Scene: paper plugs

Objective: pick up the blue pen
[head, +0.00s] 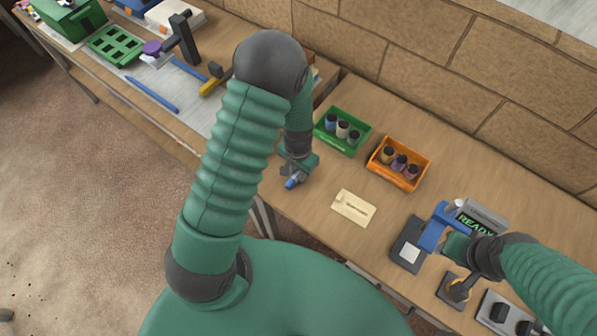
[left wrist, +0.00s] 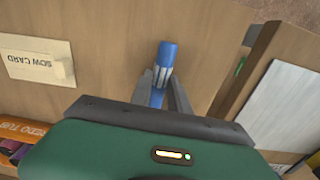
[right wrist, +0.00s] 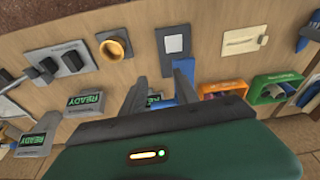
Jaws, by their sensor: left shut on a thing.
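My left gripper (head: 290,178) is shut on the blue pen (head: 292,183), near the front edge of the table, left of the paper card. In the left wrist view the blue pen (left wrist: 167,55) stands out between the two fingertips (left wrist: 162,82), its capped end pointing away from the palm. Its lower part is hidden by the fingers and palm. My right gripper (head: 457,246) is beside a blue stamp-like device (head: 433,228) at the right. In the right wrist view its fingers (right wrist: 151,90) are apart with nothing seen held between them.
A cream card (head: 354,207) lies on the table. Behind it stand a green bin (head: 358,146) and an orange bin (head: 414,183) holding small jars. A READY display (head: 483,215) is near my right gripper. Tools lie on the left table, and a gap separates the tables.

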